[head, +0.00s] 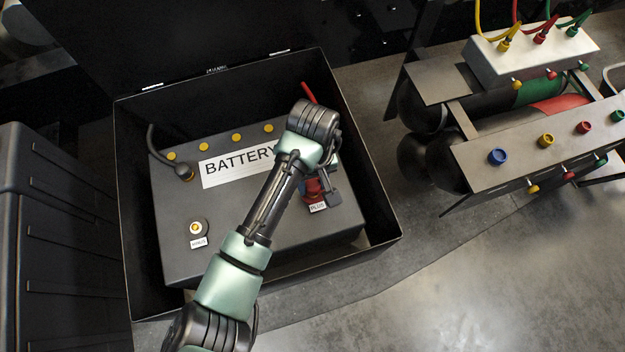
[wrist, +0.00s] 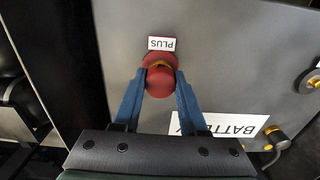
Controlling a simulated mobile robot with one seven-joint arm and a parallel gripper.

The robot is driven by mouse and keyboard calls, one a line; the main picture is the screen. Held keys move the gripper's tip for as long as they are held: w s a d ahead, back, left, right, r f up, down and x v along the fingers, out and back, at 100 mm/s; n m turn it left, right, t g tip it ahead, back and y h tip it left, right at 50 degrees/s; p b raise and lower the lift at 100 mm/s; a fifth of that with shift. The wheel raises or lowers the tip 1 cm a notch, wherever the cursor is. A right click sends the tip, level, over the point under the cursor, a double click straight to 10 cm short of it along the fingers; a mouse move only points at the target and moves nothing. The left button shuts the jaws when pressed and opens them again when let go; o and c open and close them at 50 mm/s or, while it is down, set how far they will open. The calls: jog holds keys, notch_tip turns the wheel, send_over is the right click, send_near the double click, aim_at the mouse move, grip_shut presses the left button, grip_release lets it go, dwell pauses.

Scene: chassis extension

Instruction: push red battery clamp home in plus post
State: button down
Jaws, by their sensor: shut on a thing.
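The red battery clamp (wrist: 160,82) sits between the two blue fingers of my gripper (wrist: 160,73), which is shut on it. The clamp is directly over the plus post, beside the white PLUS label (wrist: 161,44). A red collar with a thin yellow edge shows just behind the clamp; how deep the clamp sits is hidden. In the head view my gripper (head: 322,186) is at the right side of the battery (head: 235,220), and my arm partly covers the red clamp (head: 312,187). The PLUS label (head: 317,208) shows just below it.
The battery lies in an open black box with raised walls (head: 372,200). The minus post (head: 197,228) is bare at the left. A black cable clamp (head: 184,173) rests near the upper left. A red cable (head: 309,92) rises behind my wrist. A rack with cylinders (head: 540,150) stands right.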

jog(key=shift+f, duration=0.45)
jog(key=shift+c, duration=1.8)
grip_release()
jog(key=shift+r, duration=0.1)
notch_tip(320, 180, up, 13)
jog(key=p, duration=0.1)
